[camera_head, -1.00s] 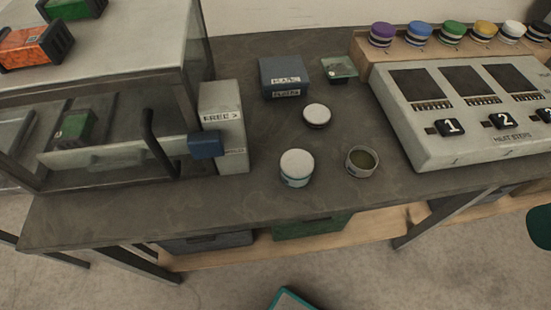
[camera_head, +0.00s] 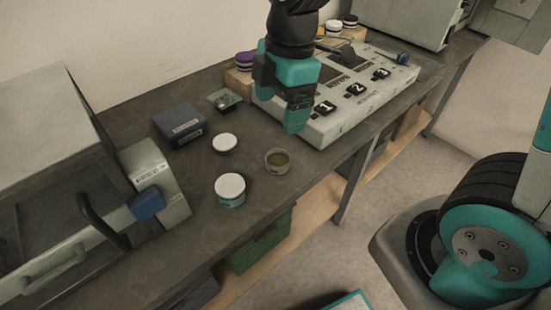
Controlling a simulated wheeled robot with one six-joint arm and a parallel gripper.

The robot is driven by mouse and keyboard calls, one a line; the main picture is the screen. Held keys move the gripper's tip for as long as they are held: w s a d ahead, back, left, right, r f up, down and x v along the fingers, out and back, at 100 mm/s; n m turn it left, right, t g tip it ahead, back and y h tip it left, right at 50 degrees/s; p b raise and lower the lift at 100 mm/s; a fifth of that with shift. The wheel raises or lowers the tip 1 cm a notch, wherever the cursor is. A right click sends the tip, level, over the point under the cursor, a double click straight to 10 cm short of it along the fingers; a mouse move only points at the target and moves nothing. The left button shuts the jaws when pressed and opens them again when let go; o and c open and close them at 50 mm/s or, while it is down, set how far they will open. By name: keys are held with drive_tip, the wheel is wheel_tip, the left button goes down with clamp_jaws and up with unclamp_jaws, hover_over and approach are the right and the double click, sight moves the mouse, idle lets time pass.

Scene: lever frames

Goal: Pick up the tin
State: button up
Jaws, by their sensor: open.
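A round tin with a white lid (camera_head: 230,189) stands upright on the dark worktop (camera_head: 185,215), near its front edge. An open tin (camera_head: 278,160) with greenish contents stands to its right and a little behind. A low round white-topped piece (camera_head: 225,143) lies behind them; I cannot tell whether it is a loose lid or a shallow tin. My gripper (camera_head: 294,125) is teal and black and points down in front of the panel. It is open and empty, right of and above the tins, apart from them. The gap between its fingers is hard to see from here.
A blue box (camera_head: 179,124) and a small green item (camera_head: 223,99) lie behind the tins. A numbered panel (camera_head: 335,95) stands to the right, with a row of coloured caps behind it. A grey cabinet with a blue-knobbed unit (camera_head: 150,185) stands left.

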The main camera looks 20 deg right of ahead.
drive_tip(key=w+d+f+n+h, duration=0.1)
drive_tip(key=w+f+n, duration=0.1)
drive_tip(key=w+n, duration=0.35)
drive_tip(key=n+p, duration=0.1)
hover_over(277, 162)
drive_tip(key=shift+h, duration=0.3)
drive_tip(key=f, duration=1.3)
drive_tip(key=shift+w+a, duration=0.15)
drive_tip(key=shift+w, duration=0.1)
drive_tip(key=shift+s+d+f+p, duration=0.1)
drive_tip(key=shift+s+f+p, duration=0.1)
drive_tip(key=shift+f, duration=1.1)
drive_tip(key=shift+s+d+f+p, duration=0.1)
drive_tip(key=shift+f+p, duration=0.1)
drive_tip(key=shift+f, duration=1.1)
drive_tip(key=c, duration=1.1)
